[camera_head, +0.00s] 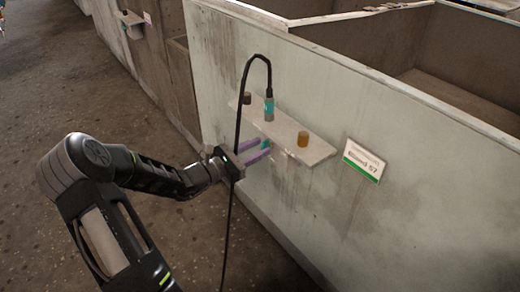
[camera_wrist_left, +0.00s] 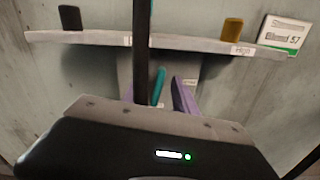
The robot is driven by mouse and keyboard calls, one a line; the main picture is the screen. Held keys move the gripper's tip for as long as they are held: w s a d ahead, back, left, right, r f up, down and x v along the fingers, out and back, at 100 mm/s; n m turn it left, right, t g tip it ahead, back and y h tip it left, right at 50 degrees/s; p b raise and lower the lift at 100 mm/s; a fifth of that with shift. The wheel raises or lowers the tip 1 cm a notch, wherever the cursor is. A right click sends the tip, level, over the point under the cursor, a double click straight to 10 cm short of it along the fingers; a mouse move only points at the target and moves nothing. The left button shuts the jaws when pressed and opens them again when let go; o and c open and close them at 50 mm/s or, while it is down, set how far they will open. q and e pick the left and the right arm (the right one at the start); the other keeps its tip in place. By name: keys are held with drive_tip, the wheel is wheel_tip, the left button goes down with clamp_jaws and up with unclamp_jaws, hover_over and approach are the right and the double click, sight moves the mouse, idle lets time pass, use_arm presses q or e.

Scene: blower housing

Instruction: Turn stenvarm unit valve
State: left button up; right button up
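A pale bracket plate (camera_head: 318,152) sticks out from the grey wall of a bin. On it stand a dark stub (camera_head: 247,98), a teal piece (camera_head: 269,108) at the end of a black cable, and a yellow-brown stub (camera_head: 303,139). Which one is the valve I cannot tell. My left gripper (camera_head: 262,150) is just under the plate, its purple fingers apart. A teal rod (camera_wrist_left: 158,87) shows between the fingers in the left wrist view; I cannot tell whether they touch it. My right gripper is not in view.
The black cable (camera_head: 240,85) arches over the plate and hangs down past my left gripper. A sign (camera_head: 363,160) with a green strip, its large line ending in 57, is on the wall to the right. The floor (camera_head: 110,85) at left looks clear.

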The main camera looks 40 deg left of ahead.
use_arm(q)
drive_tip(key=shift+w+d, duration=0.15)
drive_tip(key=shift+w, duration=0.35)
drive_tip(key=shift+c, duration=0.2)
clamp_jaws()
